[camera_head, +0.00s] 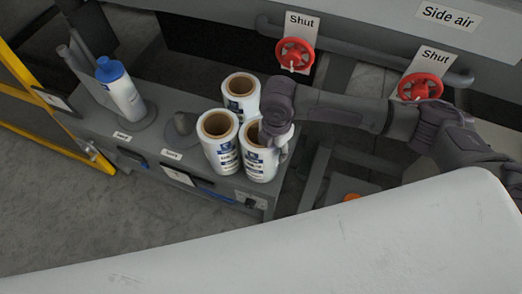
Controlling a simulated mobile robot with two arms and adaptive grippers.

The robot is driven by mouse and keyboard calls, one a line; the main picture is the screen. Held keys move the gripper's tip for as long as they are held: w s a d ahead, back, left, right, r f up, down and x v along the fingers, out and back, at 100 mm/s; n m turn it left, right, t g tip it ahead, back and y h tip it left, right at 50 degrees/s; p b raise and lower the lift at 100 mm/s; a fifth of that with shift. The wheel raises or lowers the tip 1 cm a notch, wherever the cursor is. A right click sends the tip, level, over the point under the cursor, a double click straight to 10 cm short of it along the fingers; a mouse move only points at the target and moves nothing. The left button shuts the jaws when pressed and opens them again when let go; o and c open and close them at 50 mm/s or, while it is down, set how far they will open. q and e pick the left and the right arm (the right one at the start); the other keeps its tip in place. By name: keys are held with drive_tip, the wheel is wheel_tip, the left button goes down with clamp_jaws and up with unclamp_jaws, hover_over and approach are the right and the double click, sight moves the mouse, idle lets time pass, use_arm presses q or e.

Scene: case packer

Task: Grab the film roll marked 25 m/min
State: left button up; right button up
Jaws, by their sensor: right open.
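Three white film rolls with brown cores stand upright, close together, at the right end of the grey bench (85,108). One is at the back (237,108), one at the front left (222,157), and one at the front right (258,168). Each has blue and dark print, too small to read, so I cannot tell which is marked 25 m/min. My right gripper (276,142) is open at the front-right roll, over its right side and hiding part of its top. I cannot tell whether it touches the roll. My left gripper is not in view.
A white bottle with a blue cap (120,88) stands at the bench's left. Two red valve wheels (294,55) (420,88) with "Shut" tags sit on a pipe behind, near my right arm. A yellow frame (40,115) is at far left.

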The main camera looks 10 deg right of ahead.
clamp_jaws()
drive_tip(key=shift+w+r, duration=0.1)
drive_tip(key=shift+r, duration=0.05)
idle(0.4)
